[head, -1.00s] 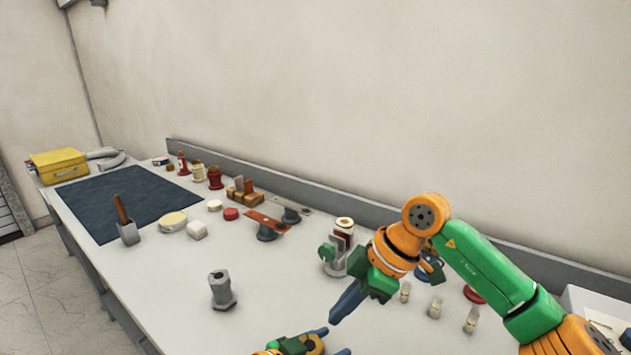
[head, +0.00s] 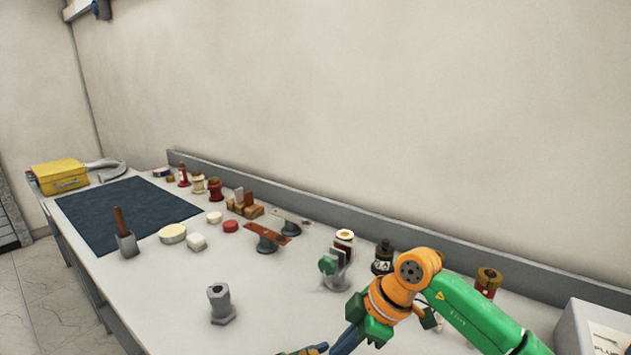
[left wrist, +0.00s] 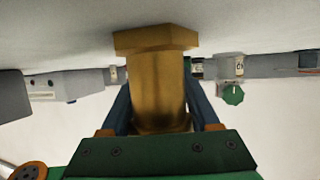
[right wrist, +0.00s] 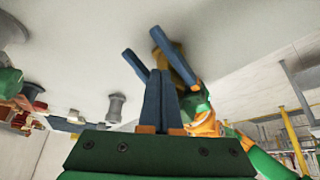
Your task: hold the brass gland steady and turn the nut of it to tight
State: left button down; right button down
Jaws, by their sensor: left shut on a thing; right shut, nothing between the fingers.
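The brass gland (left wrist: 158,85), with a wide hex flange, stands between my left gripper's fingers (left wrist: 156,90) in the left wrist view. My left gripper is shut on its body, with the hex end beyond the fingertips against the pale bench top. In the right wrist view the gland (right wrist: 162,42) shows partly behind the left gripper's blue fingers (right wrist: 140,42). My right gripper (right wrist: 162,76) is shut and empty, its fingers together and pointing towards the left gripper and gland. In the head view my right gripper (head: 346,342) is low at the bottom edge.
A grey hex fitting (head: 221,305) stands alone on the bench. Behind are a dark mat (head: 125,212), a cup with a handle (head: 127,245), several discs and bushings, and a green-knobbed device (head: 335,268). A grey box (head: 592,325) is at the right. Bench around the grey fitting is clear.

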pick_arm(q)
jog(key=shift+s+d, duration=0.1)
jog(key=shift+d, duration=0.05)
pick_arm(e)
jog(key=shift+s+a, duration=0.35)
jog(key=shift+a, duration=0.35)
dwell(0.4)
jog(key=shift+s, duration=0.15)
jog(key=shift+s+a, duration=0.15)
jog(key=shift+s, duration=0.95)
pick_arm(q)
jog(key=shift+d, duration=0.1)
pick_arm(e)
jog(key=shift+s, duration=0.1)
jog(key=shift+s+d, duration=0.15)
jog(key=shift+d, duration=0.05)
pick_arm(q)
jog(key=shift+a, duration=0.2)
pick_arm(e)
notch_tip(320, 180, up, 6)
jog(key=shift+d, duration=0.3)
